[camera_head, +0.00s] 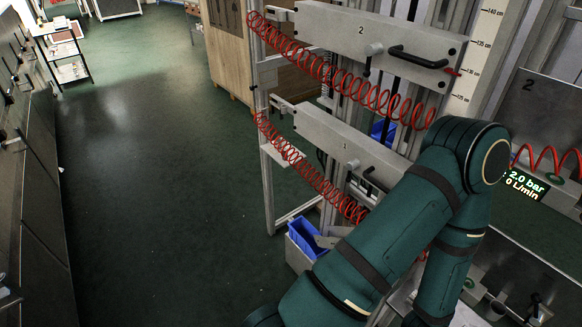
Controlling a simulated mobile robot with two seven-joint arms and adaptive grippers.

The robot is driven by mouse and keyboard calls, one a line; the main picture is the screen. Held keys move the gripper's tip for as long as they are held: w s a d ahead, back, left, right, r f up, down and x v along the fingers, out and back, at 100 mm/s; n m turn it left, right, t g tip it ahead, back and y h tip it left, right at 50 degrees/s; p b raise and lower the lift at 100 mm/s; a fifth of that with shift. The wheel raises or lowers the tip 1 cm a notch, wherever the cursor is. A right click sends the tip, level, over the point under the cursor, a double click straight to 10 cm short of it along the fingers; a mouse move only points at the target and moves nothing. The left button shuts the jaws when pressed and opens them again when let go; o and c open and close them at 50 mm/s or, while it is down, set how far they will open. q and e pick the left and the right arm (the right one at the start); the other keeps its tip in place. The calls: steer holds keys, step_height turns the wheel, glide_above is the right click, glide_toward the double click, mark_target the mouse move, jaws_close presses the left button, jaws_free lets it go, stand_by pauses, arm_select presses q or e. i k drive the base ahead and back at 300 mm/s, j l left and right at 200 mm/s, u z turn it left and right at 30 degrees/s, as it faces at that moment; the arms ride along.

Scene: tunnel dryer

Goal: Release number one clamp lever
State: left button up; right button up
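The plate marked 1 (322,131) is a grey bar on the upright metal frame, below a similar plate marked 2 (340,30). On plate 1 a small clamp knob with a short dark lever (350,166) shows just left of my arm. A dark handle lies to its right, partly covered by the arm. Whether the number one lever is tight or loose cannot be told. One of my green arms rises from the bottom, bends at right and runs down again, hiding the right end of plate 1. Neither gripper is in view.
Red coiled hoses (340,75) hang along both plates. A blue bin (304,238) stands low beside the frame. A lit display (524,186) reads 2.0 bar and 0 L/min at right. The green floor (150,190) at left is mostly clear; a shelf cart (63,55) stands far back.

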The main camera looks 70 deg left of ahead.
mark_target(354, 164)
steer(key=u, duration=1.95)
steer(key=j, duration=0.1)
